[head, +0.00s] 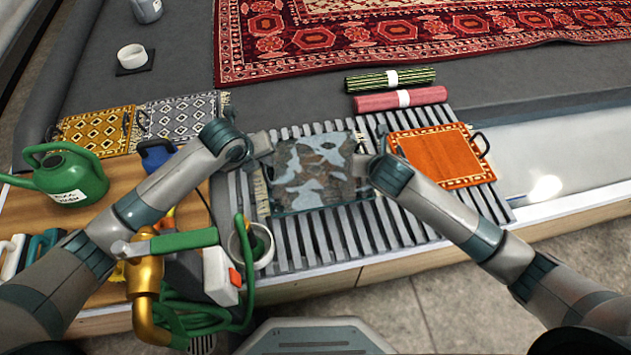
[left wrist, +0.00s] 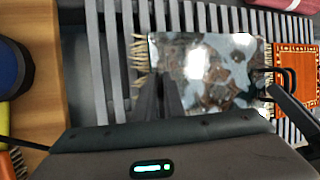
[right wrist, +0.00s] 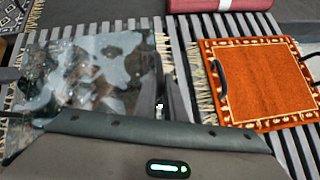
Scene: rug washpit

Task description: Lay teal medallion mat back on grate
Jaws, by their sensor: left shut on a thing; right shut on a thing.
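The mat (head: 318,172) lies roughly flat over the slatted grate (head: 345,235), its top face mottled blue-grey and brown with a wet shine; no clear teal medallion shows. My left gripper (head: 262,150) is shut on its left side and my right gripper (head: 372,160) is shut on its right side. The mat also shows in the left wrist view (left wrist: 215,65) and the right wrist view (right wrist: 100,65). Pale fringe (left wrist: 138,65) shows at its left edge. I cannot tell whether its underside touches the slats.
An orange mat (head: 440,155) with black handles lies on the grate to the right. Pink (head: 400,99) and green-striped (head: 390,80) rolls lie behind. A green watering can (head: 70,175), white pot (head: 250,243) and green hose (head: 195,315) stand left. Bare slats show in front.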

